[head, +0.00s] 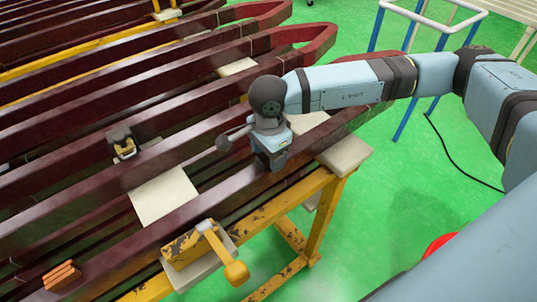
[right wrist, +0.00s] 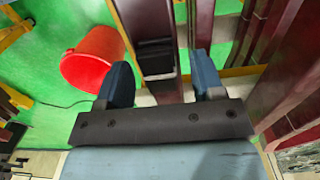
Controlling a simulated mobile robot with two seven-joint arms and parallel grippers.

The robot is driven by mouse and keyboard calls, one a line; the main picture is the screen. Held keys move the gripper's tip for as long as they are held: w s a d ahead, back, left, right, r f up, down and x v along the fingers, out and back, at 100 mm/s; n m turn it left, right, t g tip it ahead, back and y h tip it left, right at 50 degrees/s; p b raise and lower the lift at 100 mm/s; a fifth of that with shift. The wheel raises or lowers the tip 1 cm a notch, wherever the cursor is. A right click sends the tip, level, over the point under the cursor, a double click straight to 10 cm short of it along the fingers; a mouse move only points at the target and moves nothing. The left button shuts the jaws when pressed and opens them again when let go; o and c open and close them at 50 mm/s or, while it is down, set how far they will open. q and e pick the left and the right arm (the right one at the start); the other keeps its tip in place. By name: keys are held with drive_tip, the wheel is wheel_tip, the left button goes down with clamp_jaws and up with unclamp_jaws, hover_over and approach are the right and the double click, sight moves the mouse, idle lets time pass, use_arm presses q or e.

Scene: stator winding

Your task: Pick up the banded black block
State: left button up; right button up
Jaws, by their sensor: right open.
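A black block with a pale band (head: 122,145) sits on a dark red bar at the left of the head view. My right gripper (head: 271,160) is well to its right, pointing down over a nearer bar. In the right wrist view my open gripper (right wrist: 165,82) has its two blue fingers on either side of a bar. A dark block with a lighter stripe (right wrist: 157,60) lies on that bar between the fingers, with gaps on both sides. I cannot tell whether it is the same block as in the head view. My left gripper is not in view.
Long dark red bars (head: 90,185) run across a yellow stand (head: 318,215). A red bucket (right wrist: 92,58) stands on the green floor.

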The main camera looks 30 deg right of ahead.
drive_tip(key=shift+c, duration=0.3)
drive_tip(key=c, duration=0.9)
drive_tip(key=shift+c, duration=0.2)
drive_tip(key=shift+r, duration=0.15)
